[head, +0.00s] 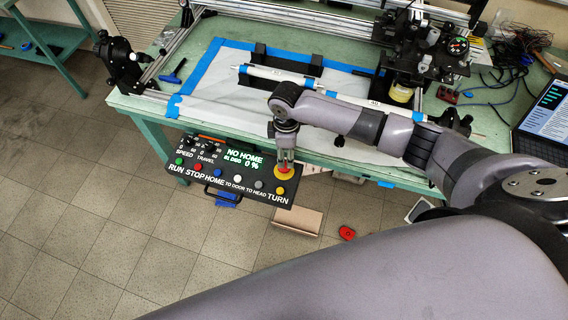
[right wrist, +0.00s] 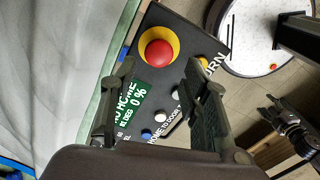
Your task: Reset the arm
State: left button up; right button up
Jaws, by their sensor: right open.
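The control panel (head: 243,190) hangs at the table's front edge, its green display (head: 244,158) reading "NO HOME" and "0 %". Its red mushroom button (head: 285,171) on a yellow ring is at the right end; the button also shows clearly in the right wrist view (right wrist: 158,53). My right gripper (head: 285,163) is right over this button in the head view. In the right wrist view its two fingers (right wrist: 160,68) are apart with nothing held, framing the panel. A dark gripper-like part (right wrist: 290,128), probably my left gripper, shows small at the right wrist view's edge; its jaws are unclear.
A white tube (head: 300,80) with blue bands lies on the green table (head: 215,134) behind the panel. A dark machine head (head: 420,50) stands at the back right. A laptop (head: 545,120) is at far right. A cardboard box (head: 297,221) and red object (head: 347,233) lie on the floor.

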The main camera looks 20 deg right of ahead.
jog(key=s+a+r+m+t+y, duration=0.2)
jog(key=s+a+m+y, duration=0.1)
jog(key=s+a, duration=0.8)
jog(key=s+d+r+m+t+h, duration=0.1)
jog(key=s+d+r+m, duration=0.25)
jog(key=s+d, duration=0.3)
jog(key=s+d+r+m+t+h, duration=0.1)
jog(key=s+d+r+m+h, duration=0.1)
jog(key=s+d+m, duration=0.4)
notch_tip(320, 180, down, 28)
jog(key=n+g+b, duration=0.2)
jog(key=s+d+f+b, duration=0.1)
jog(key=s+d+f, duration=0.1)
jog(key=s+f, duration=0.6)
jog(key=s+d+f+g+b, duration=0.1)
jog(key=s+f, duration=0.8)
jog(key=f, duration=0.1)
jog(key=shift+s+d+f, duration=0.15)
jog(key=shift+d+f, duration=0.2)
jog(key=shift+f, duration=0.05)
